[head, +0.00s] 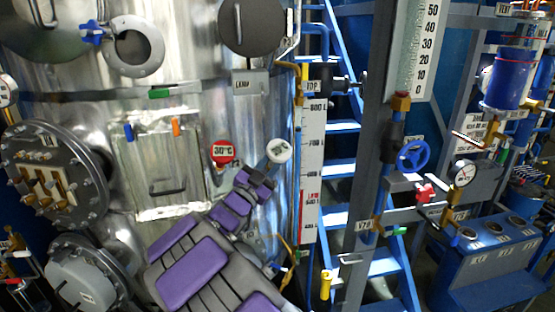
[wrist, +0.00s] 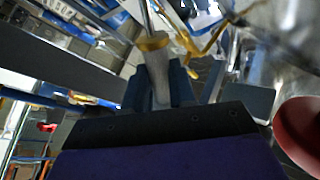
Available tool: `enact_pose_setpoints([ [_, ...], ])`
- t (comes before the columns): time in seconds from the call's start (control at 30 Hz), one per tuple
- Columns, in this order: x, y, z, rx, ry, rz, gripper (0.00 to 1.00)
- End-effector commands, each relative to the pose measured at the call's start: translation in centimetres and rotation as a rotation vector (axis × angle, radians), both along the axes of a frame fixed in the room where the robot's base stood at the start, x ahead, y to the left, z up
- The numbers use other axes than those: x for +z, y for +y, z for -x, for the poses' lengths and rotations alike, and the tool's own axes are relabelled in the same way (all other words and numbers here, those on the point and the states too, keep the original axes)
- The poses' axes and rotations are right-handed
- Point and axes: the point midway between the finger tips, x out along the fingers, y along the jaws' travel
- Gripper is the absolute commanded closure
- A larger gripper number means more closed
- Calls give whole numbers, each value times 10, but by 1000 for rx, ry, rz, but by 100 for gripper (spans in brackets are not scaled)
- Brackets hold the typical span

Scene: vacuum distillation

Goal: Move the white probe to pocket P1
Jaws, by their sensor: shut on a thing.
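The white probe (head: 279,151) has a round white dial head, at the end of my gripper (head: 266,168) in front of the big metal vessel. In the wrist view, my gripper (wrist: 160,92) is shut around a pale grey shaft (wrist: 157,72) with a yellow collar. The probe's dial face is not readable there. The label P1 is not legible in either view, so I cannot tell which opening is that pocket. A red probe marked 30°C (head: 222,152) is at the vessel wall, left of my gripper; its red head (wrist: 300,132) shows at the wrist view's right edge.
The metal vessel (head: 270,110) fills the left side, with a flanged port (head: 88,180) and a hatch (head: 158,165). A level scale (head: 312,150), blue stairs (head: 338,168) and a grey post (head: 362,120) stand to the right. A blue box (head: 490,262) with openings on top is at the far right.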

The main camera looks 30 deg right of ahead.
Motion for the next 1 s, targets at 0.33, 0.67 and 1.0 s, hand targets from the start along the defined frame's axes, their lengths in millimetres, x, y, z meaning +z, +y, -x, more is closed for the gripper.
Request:
enact_pose_setpoints([
  [0.33,-3,-17,-1,-1,1,-16,100],
  [0.67,-17,-12,-10,-8,5,-17,100],
  [1.0,-40,-6,-28,-3,3,-15,100],
])
